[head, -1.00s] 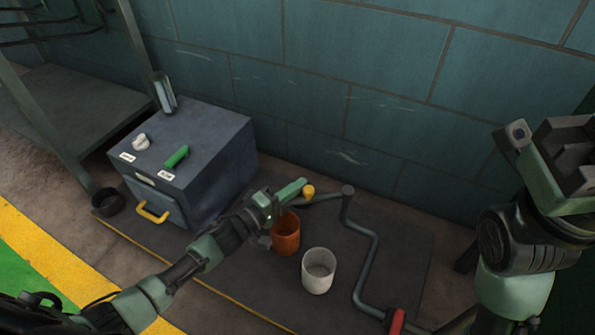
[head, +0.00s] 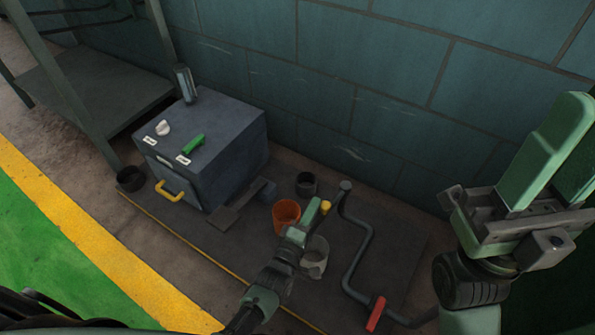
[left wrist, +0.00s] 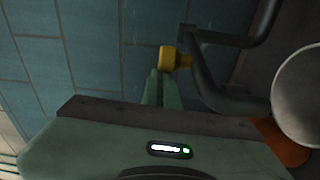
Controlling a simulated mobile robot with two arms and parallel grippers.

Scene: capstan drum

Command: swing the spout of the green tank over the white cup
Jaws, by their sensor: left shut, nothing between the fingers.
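The white cup (head: 314,262) stands on the dark mat in the head view, partly hidden behind my left gripper. It also shows in the left wrist view (left wrist: 300,95). A grey bent pipe (head: 356,248) has a short arm ending in a yellow tip (head: 325,207), up and right of the cup's opening. I take this arm for the spout; I cannot make out a green tank. My left gripper (head: 314,207) is shut and empty, its fingertips close beside the yellow tip; contact is unclear. My right gripper (head: 562,150) is raised at the right, away from the cups.
An orange cup (head: 286,216) and a black cup (head: 306,184) stand nearby. A dark box (head: 203,150) with a yellow handle (head: 169,191) stands left. A block wall closes the back.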

